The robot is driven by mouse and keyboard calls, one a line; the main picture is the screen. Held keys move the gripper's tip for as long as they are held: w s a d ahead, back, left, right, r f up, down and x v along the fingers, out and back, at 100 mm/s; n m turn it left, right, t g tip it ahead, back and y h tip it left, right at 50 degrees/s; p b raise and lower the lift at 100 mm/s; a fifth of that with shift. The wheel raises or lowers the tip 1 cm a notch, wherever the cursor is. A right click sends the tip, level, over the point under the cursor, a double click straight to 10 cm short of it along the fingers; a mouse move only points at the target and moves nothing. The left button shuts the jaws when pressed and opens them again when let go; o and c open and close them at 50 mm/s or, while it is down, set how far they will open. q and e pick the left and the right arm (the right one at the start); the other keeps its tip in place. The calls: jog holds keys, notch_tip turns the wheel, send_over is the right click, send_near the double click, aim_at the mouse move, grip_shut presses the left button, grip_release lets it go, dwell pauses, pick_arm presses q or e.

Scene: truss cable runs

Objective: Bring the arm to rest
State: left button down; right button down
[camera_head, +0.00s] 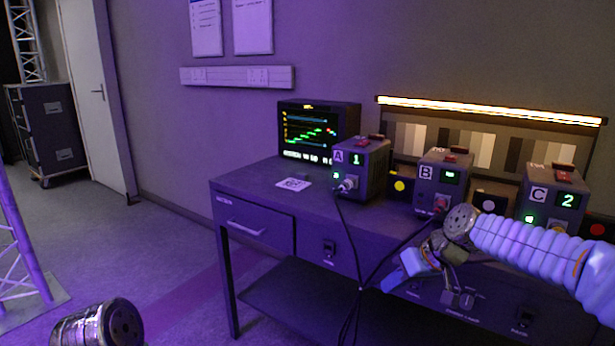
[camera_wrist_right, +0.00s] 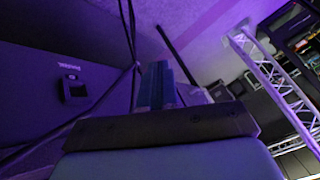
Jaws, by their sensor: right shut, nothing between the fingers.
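My right arm comes in from the right in a pale ribbed sleeve. My right gripper (camera_head: 402,272) is in front of the desk's front edge, below box B (camera_head: 443,182). In the right wrist view its blue fingers (camera_wrist_right: 157,86) are together with nothing between them. A metallic cylinder (camera_head: 98,326) at the lower left looks like part of my left arm; no left gripper shows.
The desk (camera_head: 262,198) carries a monitor (camera_head: 318,132), box A (camera_head: 362,170), box B and box C (camera_head: 552,196). Dark cables (camera_head: 358,262) hang from A and B before the desk, close to my right gripper. A truss (camera_head: 22,240) stands left; floor between is clear.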

jog(key=s+a+f+m+g+h, duration=0.1)
jog(key=s+a+f+m, duration=0.15)
jog(key=f, duration=1.05)
jog(key=s+a+f+m+g, duration=0.1)
jog(key=s+a+f, duration=0.15)
jog(key=f, duration=1.05)
jog(key=s+a+f+m, duration=0.1)
jog(key=s+f, duration=0.6)
jog(key=s, duration=0.3)
jog(key=s+a+f+m+g, duration=0.1)
jog(key=s+f, duration=0.7)
jog(key=s, duration=0.3)
jog(key=shift+a+f+h, duration=0.2)
jog(key=shift+a+h, duration=0.05)
jog(key=shift+h, duration=0.15)
jog(key=shift+m, duration=0.25)
